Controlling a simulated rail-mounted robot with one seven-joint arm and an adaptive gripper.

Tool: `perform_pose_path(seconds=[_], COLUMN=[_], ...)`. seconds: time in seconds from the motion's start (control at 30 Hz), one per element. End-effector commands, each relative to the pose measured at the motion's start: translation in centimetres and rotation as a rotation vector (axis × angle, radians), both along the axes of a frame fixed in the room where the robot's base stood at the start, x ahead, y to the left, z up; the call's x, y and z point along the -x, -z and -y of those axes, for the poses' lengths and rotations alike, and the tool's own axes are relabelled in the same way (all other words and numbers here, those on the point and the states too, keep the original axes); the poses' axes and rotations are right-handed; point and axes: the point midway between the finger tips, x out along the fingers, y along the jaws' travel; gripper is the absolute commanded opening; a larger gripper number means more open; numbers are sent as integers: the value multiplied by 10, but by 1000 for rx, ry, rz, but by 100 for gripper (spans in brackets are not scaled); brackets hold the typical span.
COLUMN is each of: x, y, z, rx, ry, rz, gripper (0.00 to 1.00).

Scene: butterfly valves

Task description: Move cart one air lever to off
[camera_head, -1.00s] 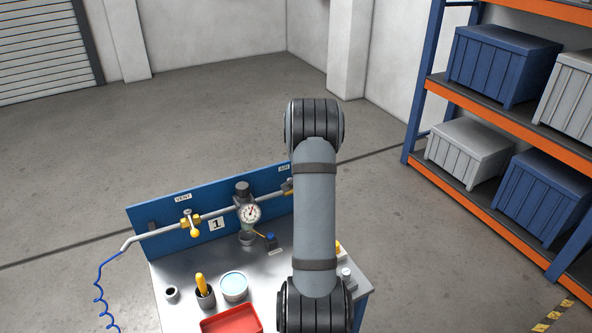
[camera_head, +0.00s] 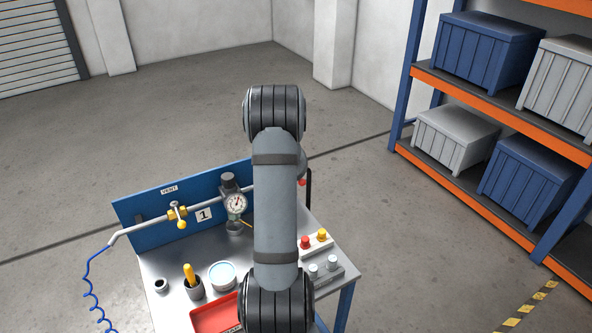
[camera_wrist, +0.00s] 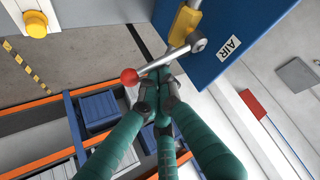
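Cart one is the cart whose blue back panel (camera_head: 140,222) bears a "1" label (camera_head: 203,215). In the wrist view, the air lever (camera_wrist: 165,62) is a metal rod with a red ball end, running from a pivot on a yellow valve body (camera_wrist: 185,24) beside the "AIR" label (camera_wrist: 229,47). My gripper (camera_wrist: 158,92) has green fingers with dark tips drawn together at the rod, near its middle. Contact with the rod cannot be told for certain. In the head view, my arm hides the gripper and most of the air valve.
The vent valve (camera_head: 178,213) and pressure gauge (camera_head: 236,204) sit on the pipe to the left. A red tray (camera_head: 213,315), cups and a button box (camera_head: 316,243) stand on the cart top. Shelving with bins (camera_head: 490,50) stands at right; open floor lies behind the cart.

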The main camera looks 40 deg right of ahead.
Motion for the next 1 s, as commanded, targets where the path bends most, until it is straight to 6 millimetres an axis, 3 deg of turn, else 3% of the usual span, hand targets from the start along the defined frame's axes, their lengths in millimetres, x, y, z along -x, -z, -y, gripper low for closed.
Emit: perform_pose_path(seconds=[0.4, 1.0], x=[1, 0], y=[1, 2], z=[-22, -29], rx=[-4, -5], ry=[-2, -3], rz=[-2, -3], gripper=[0, 0])
